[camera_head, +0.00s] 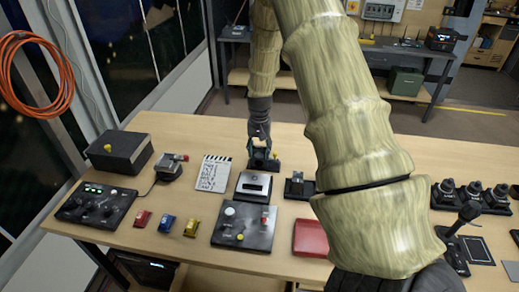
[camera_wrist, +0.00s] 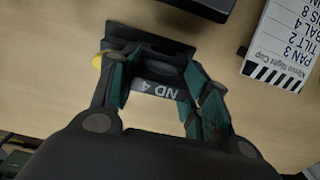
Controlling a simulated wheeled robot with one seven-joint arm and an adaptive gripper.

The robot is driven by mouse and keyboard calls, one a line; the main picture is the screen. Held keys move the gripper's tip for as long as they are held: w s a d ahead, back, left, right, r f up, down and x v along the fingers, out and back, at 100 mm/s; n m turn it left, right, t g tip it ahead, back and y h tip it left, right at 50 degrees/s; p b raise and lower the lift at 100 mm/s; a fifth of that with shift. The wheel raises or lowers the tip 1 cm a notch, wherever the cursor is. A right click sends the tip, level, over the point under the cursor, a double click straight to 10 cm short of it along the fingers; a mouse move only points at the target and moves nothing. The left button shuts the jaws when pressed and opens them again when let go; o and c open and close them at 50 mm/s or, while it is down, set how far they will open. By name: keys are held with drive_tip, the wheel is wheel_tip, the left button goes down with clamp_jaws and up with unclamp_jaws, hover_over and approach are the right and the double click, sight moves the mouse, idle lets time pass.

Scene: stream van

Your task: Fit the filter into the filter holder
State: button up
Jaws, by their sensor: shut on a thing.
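My gripper (camera_head: 260,150) points down at the far edge of the wooden table. In the wrist view its teal-padded fingers (camera_wrist: 158,82) are shut on the filter, a dark piece with a pale label reading "ND 4" (camera_wrist: 156,91). The dark filter holder (camera_wrist: 180,47) lies just beyond the fingertips, with a yellow knob (camera_wrist: 97,61) at its left side.
A clapperboard-style card (camera_head: 212,173) lies left of the gripper. A grey-topped box (camera_head: 254,184) and a small dark stand (camera_head: 298,186) are in front. A control panel (camera_head: 245,225), small coloured blocks (camera_head: 166,222) and a red case (camera_head: 311,238) lie nearer. My arm hides the table's right-centre.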

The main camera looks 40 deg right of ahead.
sight(260, 148)
drive_tip(key=shift+f+b, duration=0.3)
drive_tip(key=shift+f, duration=0.35)
drive_tip(key=o, duration=1.2)
drive_tip(key=shift+r+p, duration=1)
drive_tip(key=shift+r, duration=1.15)
drive_tip(key=shift+f+b, duration=0.2)
drive_tip(key=shift+b, duration=0.25)
drive_tip(key=shift+s, duration=0.15)
wheel_tip(260, 148, up, 6)
drive_tip(key=shift+r+p, duration=0.1)
drive_tip(key=shift+p, duration=0.9)
drive_tip(key=shift+w+d, duration=0.15)
drive_tip(key=shift+w, duration=0.05)
drive_tip(key=shift+s, duration=0.1)
